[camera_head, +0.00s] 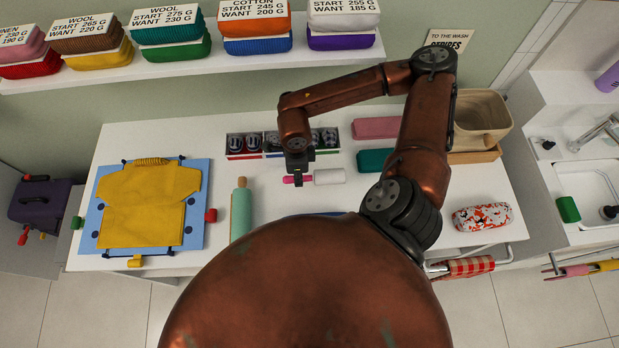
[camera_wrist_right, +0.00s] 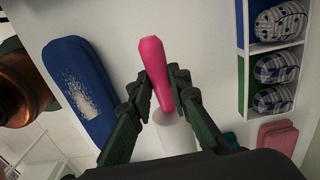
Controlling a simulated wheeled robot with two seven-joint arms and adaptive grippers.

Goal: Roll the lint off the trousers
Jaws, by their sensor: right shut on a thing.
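The lint roller has a pink handle (camera_head: 297,180) and a white roll (camera_head: 329,176); it is at the middle of the white table. My right gripper (camera_head: 299,168) is shut on the pink handle, which also shows between the fingers in the right wrist view (camera_wrist_right: 153,65). The white roll (camera_wrist_right: 175,132) is partly hidden there by the gripper. I cannot tell if the roller touches the table. The dark blue folded trousers (camera_wrist_right: 70,75) lie left of the gripper in the wrist view, with a pale patch of lint (camera_wrist_right: 82,93). In the head view my body hides most of them. My left gripper is out of view.
A divided box (camera_head: 235,156) of patterned rolls stands behind the roller. A green roller with a wooden handle (camera_head: 241,212) and a yellow garment (camera_head: 150,205) on a blue board lie left. Pink and teal folded cloths, a tan bin (camera_head: 484,120) and a floral case (camera_head: 482,217) are right.

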